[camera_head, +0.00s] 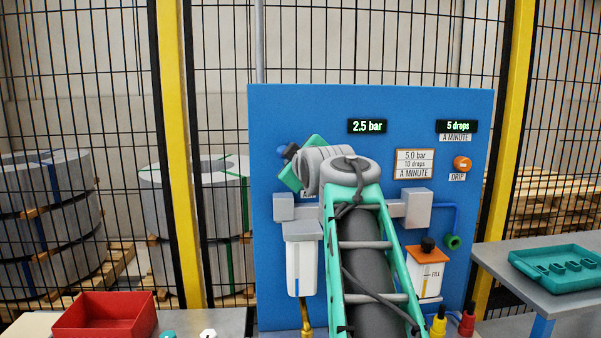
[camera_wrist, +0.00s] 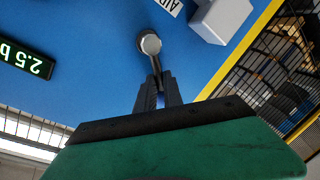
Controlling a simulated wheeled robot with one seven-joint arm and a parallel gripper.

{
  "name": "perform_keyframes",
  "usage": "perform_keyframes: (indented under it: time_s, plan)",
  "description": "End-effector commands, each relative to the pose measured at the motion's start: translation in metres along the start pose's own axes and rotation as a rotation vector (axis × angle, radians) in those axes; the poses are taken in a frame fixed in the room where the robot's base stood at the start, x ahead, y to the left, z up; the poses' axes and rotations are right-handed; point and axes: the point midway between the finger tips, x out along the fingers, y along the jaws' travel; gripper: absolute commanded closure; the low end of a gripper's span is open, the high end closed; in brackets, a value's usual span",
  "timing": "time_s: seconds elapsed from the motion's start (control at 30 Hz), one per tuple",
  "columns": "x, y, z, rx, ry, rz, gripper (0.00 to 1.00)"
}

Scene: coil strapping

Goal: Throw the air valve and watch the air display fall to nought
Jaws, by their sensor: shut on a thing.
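The air valve's round grey hub (camera_wrist: 150,44) shows on the blue panel in the wrist view, with its lever (camera_wrist: 155,66) running from the hub into my jaws. My gripper (camera_wrist: 157,88) is shut on this lever. In the head view my gripper (camera_head: 290,152) is at the panel's upper left, and my arm hides the valve's hub. The air display (camera_head: 367,126) reads 2.5 bar in green, and part of it shows upside down in the wrist view (camera_wrist: 27,59).
A drip display (camera_head: 457,126) reads 5 drops above an orange drip knob (camera_head: 462,163). A filter bowl (camera_head: 303,262) and an orange-topped oil bowl (camera_head: 427,270) hang on the blue panel (camera_head: 300,110). A red bin (camera_head: 105,315) is lower left; a teal tray (camera_head: 560,268) is right.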

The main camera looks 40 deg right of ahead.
Motion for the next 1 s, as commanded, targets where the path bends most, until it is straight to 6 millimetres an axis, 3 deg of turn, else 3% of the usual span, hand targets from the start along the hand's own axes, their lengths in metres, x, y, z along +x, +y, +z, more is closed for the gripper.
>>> perform_keyframes:
  time_s: [0.03,0.6,1.0]
  plan:
    - [0.002,-0.008,0.003,-0.043,-0.006,-0.002,1.00]
    - [0.006,-0.030,0.008,-0.540,-0.107,-0.003,1.00]
    - [0.008,-0.036,0.012,-0.719,-0.143,-0.002,1.00]
